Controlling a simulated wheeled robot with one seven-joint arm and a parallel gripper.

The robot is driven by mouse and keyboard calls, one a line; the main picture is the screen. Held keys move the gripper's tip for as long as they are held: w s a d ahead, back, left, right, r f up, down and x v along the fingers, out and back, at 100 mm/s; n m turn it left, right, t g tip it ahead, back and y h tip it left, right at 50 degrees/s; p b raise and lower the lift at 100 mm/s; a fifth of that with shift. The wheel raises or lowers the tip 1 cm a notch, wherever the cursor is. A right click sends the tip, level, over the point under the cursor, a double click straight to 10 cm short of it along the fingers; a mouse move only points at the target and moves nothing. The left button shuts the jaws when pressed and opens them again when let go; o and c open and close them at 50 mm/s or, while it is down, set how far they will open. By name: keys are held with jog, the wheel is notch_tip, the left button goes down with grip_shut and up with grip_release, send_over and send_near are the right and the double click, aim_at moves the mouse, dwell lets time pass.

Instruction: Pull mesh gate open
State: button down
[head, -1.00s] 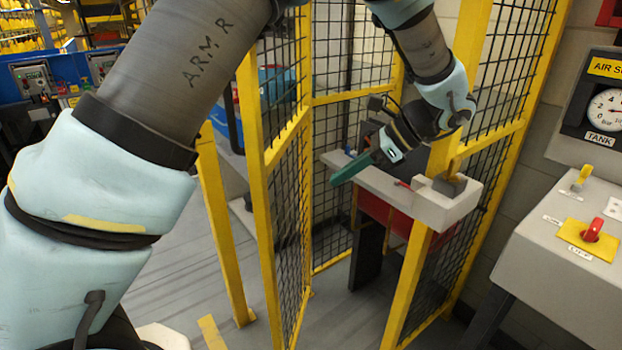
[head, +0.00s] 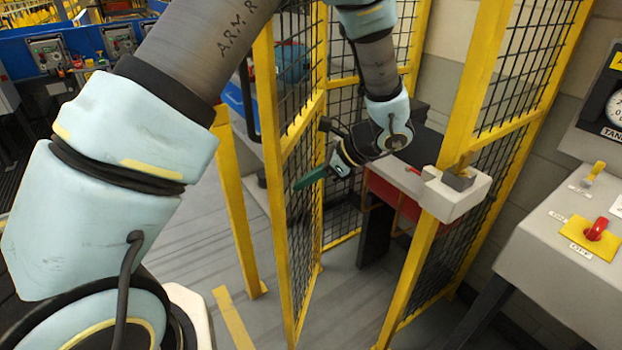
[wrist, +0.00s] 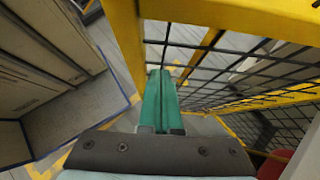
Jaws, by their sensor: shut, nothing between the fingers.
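The mesh gate (head: 302,165) is a yellow-framed panel with dark wire mesh, left of centre in the head view. It stands at an angle, with a wide gap between it and the yellow post (head: 412,285) on the right. My gripper (head: 297,186) has green fingers. It reaches into that gap, and its fingertips point left, close to or overlapping the gate's mesh. The wrist view shows the fingers (wrist: 158,76) together and empty, beside a yellow frame bar (wrist: 122,40) and mesh. I cannot tell whether they touch the gate.
A pale block with a grey latch-like piece (head: 458,180) sits on the right post. A grey control box (head: 565,255) with a red knob (head: 597,228) stands at the right. Behind the gap is a red panel (head: 385,190).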

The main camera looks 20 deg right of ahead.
jog(key=w+a+m+t+h+b, duration=0.1)
jog(key=w+a+b, duration=0.3)
jog(key=w+a, duration=0.7)
jog(key=a+m, duration=0.1)
jog(key=a, duration=0.2)
jog(key=shift+w, duration=0.25)
jog(key=shift+s+d, duration=0.1)
